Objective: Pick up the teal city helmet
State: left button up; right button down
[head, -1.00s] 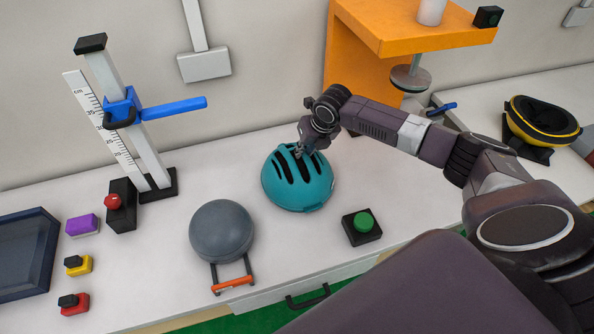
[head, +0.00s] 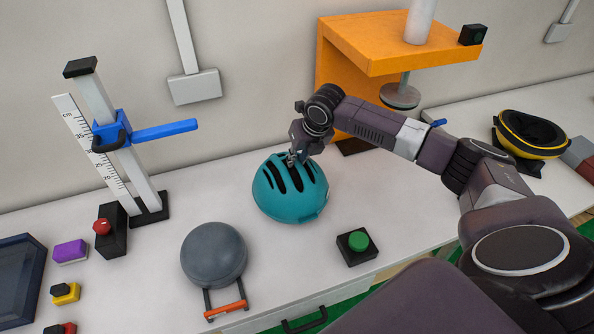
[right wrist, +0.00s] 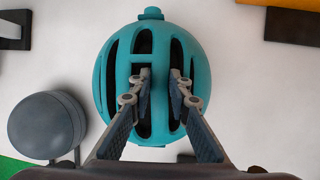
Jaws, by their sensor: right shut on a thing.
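The teal city helmet (head: 290,189) sits on the white bench in the middle of the head view, dome up, with dark vent slots. It fills the middle of the right wrist view (right wrist: 112,75). My right gripper (head: 292,158) is at the top of the helmet, its fingertips in the vents. In the right wrist view, the two fingers (right wrist: 160,75) straddle a rib between vents and are shut on the helmet. Whether the helmet is clear of the bench cannot be told. My left gripper is not in view.
A grey dome with an orange handle (head: 214,256) stands close left of the helmet. A green button box (head: 357,245) is to its right. The orange press frame (head: 345,80) stands behind. A height gauge (head: 112,140) is at left, a yellow-black helmet (head: 530,134) at far right.

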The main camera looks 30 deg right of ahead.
notch_tip(320, 180, up, 15)
jog(key=b, duration=0.2)
jog(key=shift+r, duration=0.15)
dwell(0.3)
